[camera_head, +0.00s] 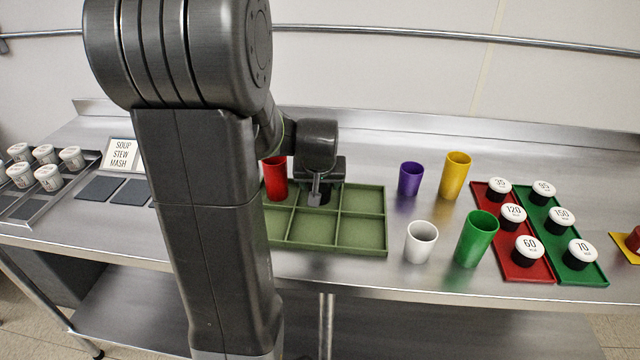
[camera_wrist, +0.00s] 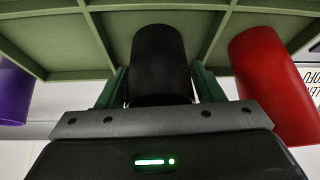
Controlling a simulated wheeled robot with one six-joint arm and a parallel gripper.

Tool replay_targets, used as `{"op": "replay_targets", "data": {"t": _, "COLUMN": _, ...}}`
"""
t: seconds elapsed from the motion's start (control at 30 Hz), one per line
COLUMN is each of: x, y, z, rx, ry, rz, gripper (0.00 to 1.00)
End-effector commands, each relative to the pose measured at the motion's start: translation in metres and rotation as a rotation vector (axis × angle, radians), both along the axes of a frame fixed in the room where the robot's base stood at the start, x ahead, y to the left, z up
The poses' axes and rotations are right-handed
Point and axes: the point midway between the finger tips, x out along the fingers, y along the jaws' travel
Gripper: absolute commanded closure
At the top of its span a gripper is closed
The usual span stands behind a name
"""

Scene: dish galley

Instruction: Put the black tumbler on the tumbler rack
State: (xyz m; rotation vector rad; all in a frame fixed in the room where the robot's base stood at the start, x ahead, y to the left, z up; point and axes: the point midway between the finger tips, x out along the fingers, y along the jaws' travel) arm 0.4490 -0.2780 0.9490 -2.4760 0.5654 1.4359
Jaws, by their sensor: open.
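The green tumbler rack (camera_head: 330,245), divided into several compartments, sits mid-counter. The black tumbler (camera_wrist: 158,60) fills the middle of the wrist view, between the two green fingers of my gripper (camera_wrist: 160,80). In the head view my gripper (camera_head: 316,190) is over the back middle compartment and mostly hides the black tumbler, which appears to be within that compartment. The fingers are open, one on each side of the tumbler. Whether its base rests on the rack floor cannot be clearly seen. The rack's grid also shows in the wrist view (camera_wrist: 70,45).
A red tumbler (camera_head: 275,178) stands in the rack, left of the black one. Purple (camera_head: 411,178), yellow (camera_head: 455,175), white (camera_head: 421,241) and green (camera_head: 477,238) tumblers stand right of the rack. Red (camera_head: 512,262) and green (camera_head: 590,272) trays hold lidded cups.

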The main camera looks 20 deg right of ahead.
Motion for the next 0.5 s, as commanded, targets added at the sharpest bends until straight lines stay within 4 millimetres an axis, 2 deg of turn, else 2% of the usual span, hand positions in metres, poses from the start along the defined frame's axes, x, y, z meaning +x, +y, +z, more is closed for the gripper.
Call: {"op": "replay_targets", "data": {"t": 0.5, "x": -0.041, "y": 0.019, "z": 0.080, "rx": -0.003, "ry": -0.004, "rz": 0.000, "gripper": 0.39}}
